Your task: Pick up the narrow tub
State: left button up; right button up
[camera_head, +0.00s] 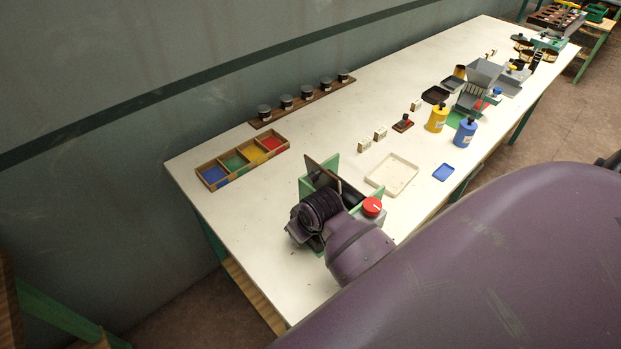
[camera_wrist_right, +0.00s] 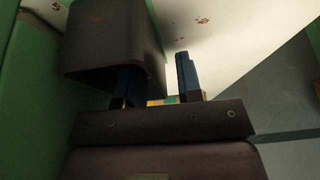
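In the right wrist view, a dark grey-brown box-like tub (camera_wrist_right: 105,38) fills the upper left, its open end facing the camera; I take it to be the narrow tub. My right gripper (camera_wrist_right: 160,66) has its two dark blue fingers apart. The left-hand finger reaches into the tub's opening, its tip hidden, and the other stands outside beyond the wall. I cannot tell whether either finger touches. In the head view, my purple right arm covers these fingers at a green-framed machine (camera_head: 374,214), where I cannot make out the tub clearly. My left gripper is not in view.
A red knob (camera_head: 372,206) sits on the machine close beside my wrist. A shallow white tray (camera_head: 404,166) and a divided wooden box (camera_head: 230,180) are nearby. Bottles, yellow (camera_head: 437,118) and blue (camera_head: 465,132), stand farther off. The white table (camera_head: 330,120) is clear in the middle.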

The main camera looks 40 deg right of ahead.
jog(key=shift+f, duration=0.15)
jog(key=shift+c, duration=0.3)
grip_shut()
